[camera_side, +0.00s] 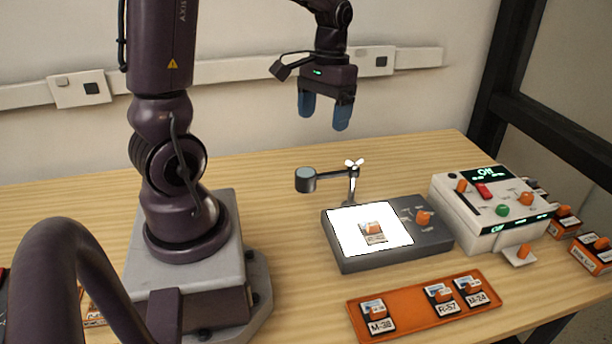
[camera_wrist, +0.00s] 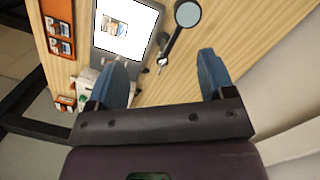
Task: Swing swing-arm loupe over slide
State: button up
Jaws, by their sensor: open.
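The swing-arm loupe (camera_side: 306,180) is a small round dark-rimmed lens on an arm reaching left from a post behind the light box. Its lens also shows in the wrist view (camera_wrist: 188,14), off the lit panel. The slide (camera_side: 373,232) lies on the glowing panel of the grey light box (camera_side: 345,262); it also shows in the wrist view (camera_wrist: 115,27). The loupe is beside the panel, not over the slide. My gripper (camera_side: 324,115) is open and empty, high above and behind the loupe, with blue fingers pointing down. Its fingers also show in the wrist view (camera_wrist: 163,78).
An orange tray (camera_side: 411,312) with several labelled slides lies in front of the light box. A white control unit (camera_side: 490,212) with knobs and a display stands to its right. More labelled pieces (camera_side: 592,252) lie at the far right. The table left of the loupe is clear.

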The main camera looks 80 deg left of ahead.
jog(key=n+g+h, duration=0.2)
send_near(307, 171)
jog(key=x, duration=1.1)
jog(key=shift+s+d, duration=0.1)
jog(key=c, duration=1.2)
